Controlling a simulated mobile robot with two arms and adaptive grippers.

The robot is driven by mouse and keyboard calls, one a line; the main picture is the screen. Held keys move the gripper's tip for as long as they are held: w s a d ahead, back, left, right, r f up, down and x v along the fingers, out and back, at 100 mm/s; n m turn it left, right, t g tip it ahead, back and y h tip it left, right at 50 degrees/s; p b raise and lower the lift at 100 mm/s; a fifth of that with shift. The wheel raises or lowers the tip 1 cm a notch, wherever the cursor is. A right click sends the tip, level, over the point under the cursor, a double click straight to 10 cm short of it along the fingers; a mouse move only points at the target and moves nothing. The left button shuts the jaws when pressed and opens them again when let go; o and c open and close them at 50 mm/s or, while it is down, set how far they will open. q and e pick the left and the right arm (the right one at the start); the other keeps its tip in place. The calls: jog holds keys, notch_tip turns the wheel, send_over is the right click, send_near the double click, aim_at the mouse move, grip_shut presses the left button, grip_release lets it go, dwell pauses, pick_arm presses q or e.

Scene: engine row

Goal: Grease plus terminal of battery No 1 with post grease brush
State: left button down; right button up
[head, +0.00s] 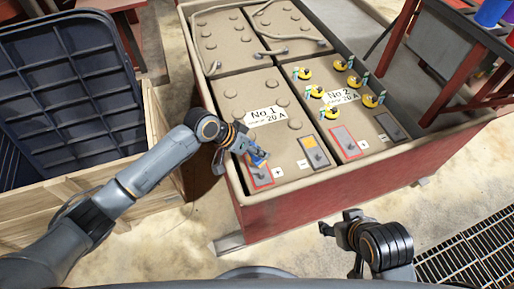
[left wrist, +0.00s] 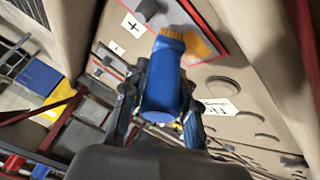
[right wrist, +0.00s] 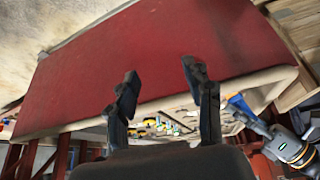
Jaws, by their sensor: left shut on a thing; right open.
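Battery No 1 (head: 237,101) sits in the red box, with a white label. Its plus terminal (head: 261,176) is on a grey, red-edged panel beside a plus tag (head: 279,172). My left gripper (head: 254,153) is shut on the blue post grease brush (head: 259,160) just above that panel. In the left wrist view the blue handle (left wrist: 161,82) is between the fingers, its yellow end (left wrist: 171,38) towards the panel. The post (left wrist: 147,8) shows left of that end; I cannot tell whether they touch. My right gripper (head: 340,238) is open and empty outside the box.
Battery No 2 (head: 370,130), with several yellow caps, stands right of No 1. The red box's rim (head: 330,178) runs along the front. A wooden crate with a dark blue bin (head: 65,90) is at the left. A floor grate (head: 475,250) lies at the right.

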pick_arm(q)
jog(key=shift+s, duration=0.15)
notch_tip(320, 180, up, 3)
jog(key=shift+s+d+f+p, duration=0.1)
jog(key=shift+s+d+p, duration=0.05)
jog(key=shift+p, duration=1.05)
jog(key=shift+r+p, duration=0.3)
jog(key=shift+p, duration=0.15)
jog(key=shift+r+p, duration=0.55)
jog(key=shift+p, duration=0.05)
jog(key=shift+r+p, duration=0.65)
jog(key=shift+p, duration=0.1)
jog(key=shift+r+p, duration=0.6)
jog(key=shift+p, duration=0.05)
jog(key=shift+r+p, duration=0.5)
jog(key=shift+p, duration=0.15)
pick_arm(e)
jog(key=s+f+g, duration=0.1)
jog(key=s+f, duration=0.2)
jog(key=f, duration=0.6)
jog(key=s+f+g, duration=0.2)
jog(key=s+f, duration=0.1)
jog(key=f, duration=0.7)
jog(key=shift+f, duration=0.15)
